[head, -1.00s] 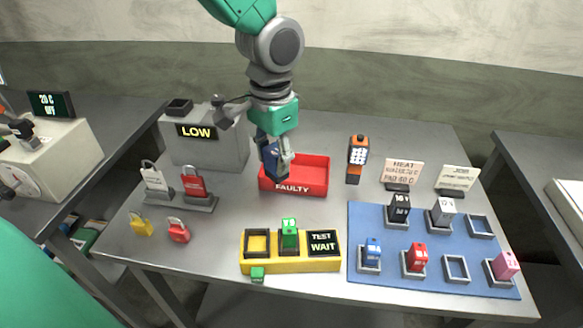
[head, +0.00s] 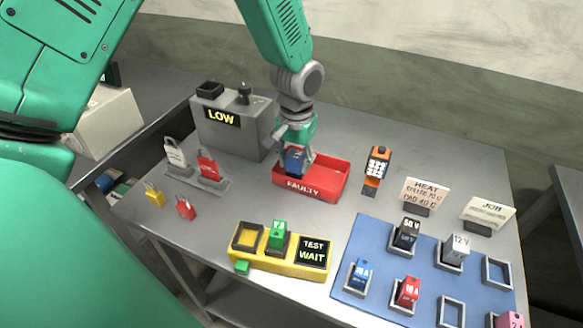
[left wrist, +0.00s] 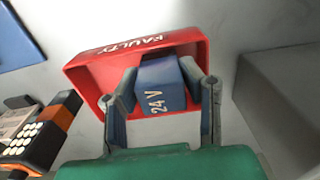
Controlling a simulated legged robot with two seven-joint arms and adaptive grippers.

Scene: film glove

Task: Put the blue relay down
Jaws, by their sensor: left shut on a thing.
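The blue relay (head: 295,160) is between the fingers of my left gripper (head: 295,158), over the left part of the red FAULTY tray (head: 326,187). In the left wrist view the relay (left wrist: 160,86) shows "24 V" on its side, with a finger of my left gripper (left wrist: 162,100) on each side, shut on it. The red tray (left wrist: 84,75) lies around and behind it in that view. I cannot tell whether the relay touches the tray floor. My right gripper is not in view.
A grey LOW box (head: 232,128) stands just left of the tray. An orange-black handheld device (head: 376,168) stands to its right. A yellow TEST unit (head: 279,262) and a blue mat (head: 400,275) with several relays lie nearer. Padlocks (head: 185,208) are at left.

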